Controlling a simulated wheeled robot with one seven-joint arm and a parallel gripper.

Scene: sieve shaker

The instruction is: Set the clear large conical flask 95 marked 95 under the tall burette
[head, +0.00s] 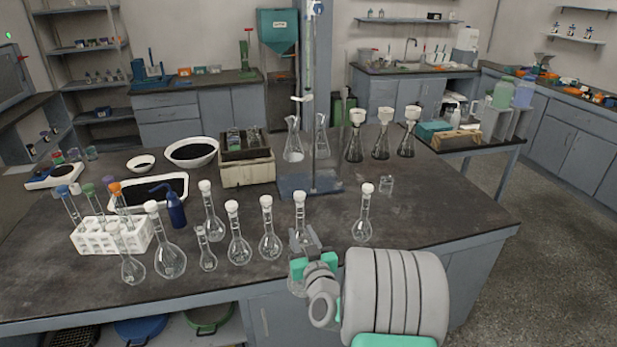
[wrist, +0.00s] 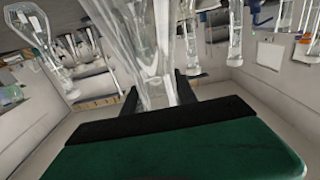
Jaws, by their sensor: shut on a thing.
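My gripper (head: 303,243) is at the front edge of the bench, low in the head view. In the wrist view, my gripper (wrist: 158,95) is shut on the narrow neck of a clear glass flask (wrist: 140,40) that widens away from the fingers, like a conical flask. Its lower part (head: 296,278) shows below my gripper in the head view; no marking is legible. The tall burette (head: 309,60) is clamped upright on a stand with a dark base plate (head: 308,187), mid-bench. Conical flasks stand near its pole, one left (head: 293,142) and one right (head: 322,137).
Several white-stoppered volumetric flasks (head: 238,245) line the front; one (head: 363,218) stands right of my arm. A wooden box (head: 247,172) is left of the stand. The bench right of the stand is largely clear.

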